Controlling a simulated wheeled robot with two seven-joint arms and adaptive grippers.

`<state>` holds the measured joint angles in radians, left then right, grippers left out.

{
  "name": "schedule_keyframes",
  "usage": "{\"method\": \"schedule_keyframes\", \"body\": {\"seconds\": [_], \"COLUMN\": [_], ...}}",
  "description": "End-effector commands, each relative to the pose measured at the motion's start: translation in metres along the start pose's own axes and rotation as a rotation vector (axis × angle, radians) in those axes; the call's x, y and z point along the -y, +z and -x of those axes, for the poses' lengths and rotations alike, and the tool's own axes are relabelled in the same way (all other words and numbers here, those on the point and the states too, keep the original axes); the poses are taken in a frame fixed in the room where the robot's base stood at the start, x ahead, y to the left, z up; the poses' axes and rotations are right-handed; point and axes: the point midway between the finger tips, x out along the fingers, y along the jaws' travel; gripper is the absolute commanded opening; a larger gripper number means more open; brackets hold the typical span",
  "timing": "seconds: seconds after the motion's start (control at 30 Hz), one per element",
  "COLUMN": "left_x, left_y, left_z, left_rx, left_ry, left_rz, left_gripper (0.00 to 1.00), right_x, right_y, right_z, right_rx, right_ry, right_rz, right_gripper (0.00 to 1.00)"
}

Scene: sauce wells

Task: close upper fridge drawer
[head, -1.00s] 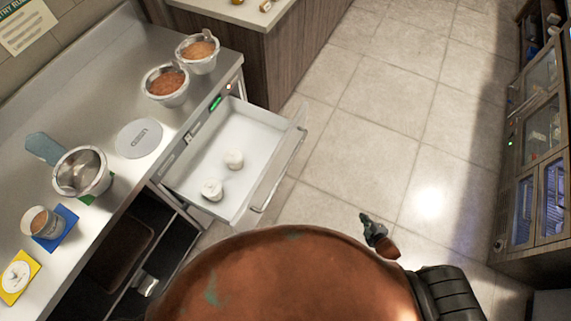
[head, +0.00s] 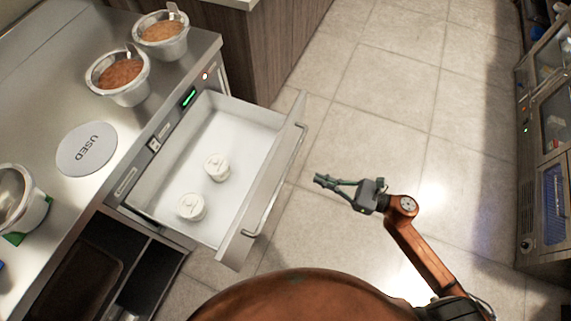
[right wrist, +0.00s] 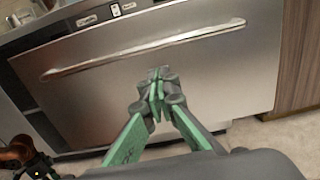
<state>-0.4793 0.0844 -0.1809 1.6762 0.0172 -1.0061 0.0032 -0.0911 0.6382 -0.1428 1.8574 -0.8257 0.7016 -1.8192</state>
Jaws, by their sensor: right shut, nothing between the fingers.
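The upper fridge drawer (head: 258,190) is pulled out from under the steel counter. Its white inside holds two small white lidded cups (head: 216,167) and (head: 192,207). A bar handle (head: 274,180) runs along its steel front. My right gripper (head: 319,180) is shut and empty, to the right of the drawer front and apart from it in the head view. In the right wrist view the shut fingertips (right wrist: 157,80) point at the steel drawer front (right wrist: 205,75), below its handle (right wrist: 145,48). My left gripper is not in view.
A dark open compartment (head: 75,270) lies below. Tiled floor (head: 400,120) is clear; a glass-door cabinet (head: 550,150) stands at right.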

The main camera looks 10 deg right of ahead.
Motion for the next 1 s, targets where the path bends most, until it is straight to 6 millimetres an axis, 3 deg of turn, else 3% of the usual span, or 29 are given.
{"method": "schedule_keyframes", "body": {"seconds": [0.3, 0.5, 0.7, 1.0], "left_x": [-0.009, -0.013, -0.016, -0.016], "left_y": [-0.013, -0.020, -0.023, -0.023], "left_z": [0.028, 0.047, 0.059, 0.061], "left_rx": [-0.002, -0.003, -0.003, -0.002], "left_ry": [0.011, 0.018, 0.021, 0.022], "left_rz": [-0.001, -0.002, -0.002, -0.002], "left_gripper": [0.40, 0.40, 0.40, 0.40], "right_x": [0.001, 0.001, 0.001, 0.001], "right_y": [-0.001, -0.002, -0.001, -0.001], "right_z": [-0.067, -0.100, -0.117, -0.120], "right_rx": [0.002, 0.000, 0.000, 0.000], "right_ry": [0.001, 0.000, -0.002, -0.003], "right_rz": [-0.002, -0.003, -0.004, -0.005], "right_gripper": [0.00, 0.00, 0.00, 0.00]}}
